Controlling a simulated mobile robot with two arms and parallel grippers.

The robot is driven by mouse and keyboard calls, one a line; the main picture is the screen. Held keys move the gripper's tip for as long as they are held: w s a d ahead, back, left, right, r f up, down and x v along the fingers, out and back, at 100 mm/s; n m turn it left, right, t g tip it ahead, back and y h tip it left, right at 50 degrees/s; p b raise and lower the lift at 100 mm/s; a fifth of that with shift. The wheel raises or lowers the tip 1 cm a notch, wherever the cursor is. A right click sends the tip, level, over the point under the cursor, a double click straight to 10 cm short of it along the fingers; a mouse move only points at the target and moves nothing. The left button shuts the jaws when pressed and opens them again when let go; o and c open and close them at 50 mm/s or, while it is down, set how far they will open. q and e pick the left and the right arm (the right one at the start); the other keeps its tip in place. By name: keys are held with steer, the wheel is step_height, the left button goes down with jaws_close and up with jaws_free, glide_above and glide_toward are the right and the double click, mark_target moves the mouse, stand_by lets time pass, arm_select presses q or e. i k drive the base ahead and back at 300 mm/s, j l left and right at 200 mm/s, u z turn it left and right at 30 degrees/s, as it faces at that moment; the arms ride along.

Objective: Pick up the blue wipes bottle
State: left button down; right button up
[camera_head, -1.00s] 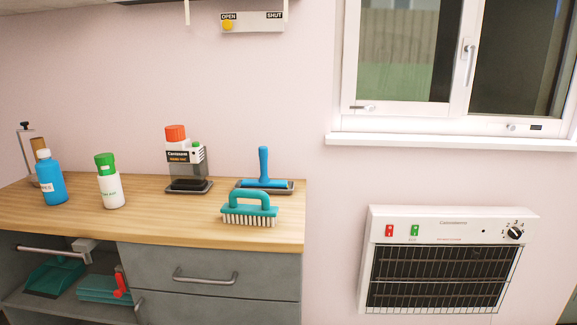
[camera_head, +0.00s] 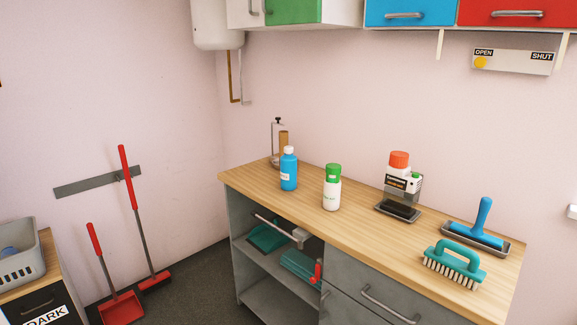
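The blue wipes bottle (camera_head: 289,170) stands upright near the left end of the wooden counter. Neither of my grippers shows in the head view.
A holder with a wooden cylinder (camera_head: 283,145) stands behind the blue bottle. A red-capped container (camera_head: 398,172), a teal brush (camera_head: 454,265) and a blue-handled roller (camera_head: 480,222) are farther right on the counter (camera_head: 370,240). A grey basket (camera_head: 22,262) and red-handled tools (camera_head: 138,220) are at left.

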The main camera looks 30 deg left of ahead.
mark_target(287, 162)
steer(key=u, duration=1.05)
